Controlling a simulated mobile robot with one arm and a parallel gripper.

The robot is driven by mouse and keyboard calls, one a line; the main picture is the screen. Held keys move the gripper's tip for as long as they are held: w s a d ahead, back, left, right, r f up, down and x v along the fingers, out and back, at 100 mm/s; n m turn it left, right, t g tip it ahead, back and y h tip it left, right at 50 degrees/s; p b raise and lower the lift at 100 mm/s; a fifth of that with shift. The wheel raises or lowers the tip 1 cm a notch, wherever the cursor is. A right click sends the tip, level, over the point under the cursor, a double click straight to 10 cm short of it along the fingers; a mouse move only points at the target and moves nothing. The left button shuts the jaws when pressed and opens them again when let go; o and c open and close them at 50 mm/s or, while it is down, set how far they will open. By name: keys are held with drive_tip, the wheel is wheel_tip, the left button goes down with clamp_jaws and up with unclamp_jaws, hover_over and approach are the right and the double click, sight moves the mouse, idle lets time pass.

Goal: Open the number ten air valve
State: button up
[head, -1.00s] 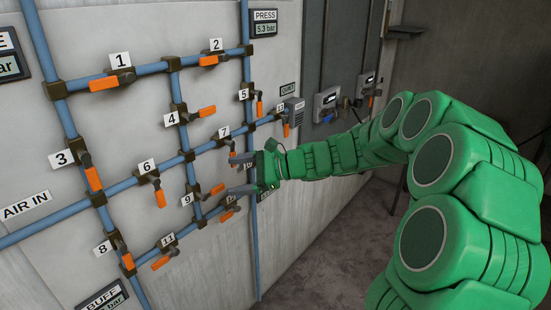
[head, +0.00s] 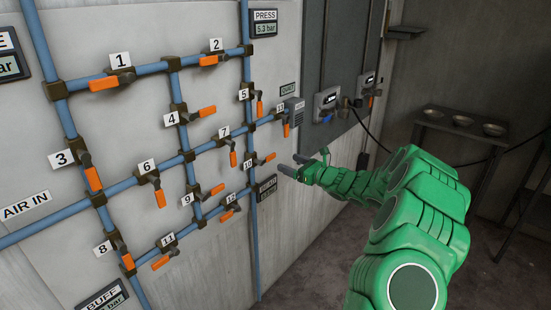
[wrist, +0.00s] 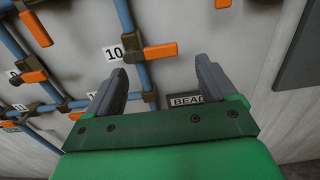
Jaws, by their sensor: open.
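The number ten valve has a white "10" label (head: 248,166) and sits on the right-hand vertical blue pipe. Its orange handle (head: 266,158) points right, across the pipe. In the wrist view the handle (wrist: 160,50) also sticks out to the right of the "10" label (wrist: 114,53). My gripper (head: 292,164) is open and empty, to the right of the handle and apart from it in the head view. In the wrist view my gripper's fingers (wrist: 162,72) are spread, with the handle beyond the gap between their tips.
Valve 12 (head: 231,198) is below left, valve 7 (head: 233,158) left and valve 5 (head: 259,107) above. A dark display (head: 267,187) hangs just below right of valve ten. A table with bowls (head: 462,121) stands at the back right.

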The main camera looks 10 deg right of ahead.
sight(272, 156)
drive_tip(key=x, duration=0.6)
drive_tip(key=shift+f, duration=0.15)
drive_tip(key=shift+x, duration=0.85)
drive_tip(key=c, duration=1.5)
